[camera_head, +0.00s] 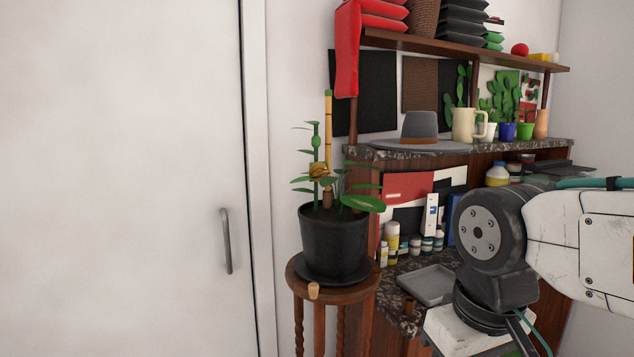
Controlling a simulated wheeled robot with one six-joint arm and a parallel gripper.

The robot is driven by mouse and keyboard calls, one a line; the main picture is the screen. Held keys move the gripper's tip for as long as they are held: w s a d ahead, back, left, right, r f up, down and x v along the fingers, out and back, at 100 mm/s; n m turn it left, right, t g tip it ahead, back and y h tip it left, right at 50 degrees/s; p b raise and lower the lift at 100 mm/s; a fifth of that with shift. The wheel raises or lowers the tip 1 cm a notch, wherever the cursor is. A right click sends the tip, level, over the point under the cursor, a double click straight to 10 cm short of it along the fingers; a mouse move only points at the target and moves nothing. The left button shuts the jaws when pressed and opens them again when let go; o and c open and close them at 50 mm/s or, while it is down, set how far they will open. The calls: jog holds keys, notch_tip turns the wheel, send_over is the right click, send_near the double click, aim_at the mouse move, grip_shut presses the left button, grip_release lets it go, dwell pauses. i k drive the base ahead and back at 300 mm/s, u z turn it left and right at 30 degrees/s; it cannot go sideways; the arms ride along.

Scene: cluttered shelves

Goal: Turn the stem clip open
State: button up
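A potted plant stands in a black pot (335,240) on a round wooden stand left of the shelves. A green stem (316,140) rises beside an upright bamboo stake (329,130). A small golden-brown piece, which looks like the stem clip (318,170), sits at the stem and stake above the pot. It is too small to tell whether it is open or shut. My arm comes in from the right and bends down at the lower right, well apart from the plant. My gripper does not show.
The wooden stand (294,272) has a small tan peg (313,291) at its front edge. A shelf unit behind holds bottles (391,240), a grey tray (430,284), a grey hat (420,128) and a cream mug (464,125). A white door (120,180) is left.

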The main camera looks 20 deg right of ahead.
aim_at(318, 170)
jog(key=u, duration=0.75)
jog(key=i, duration=0.95)
jog(key=z, duration=0.05)
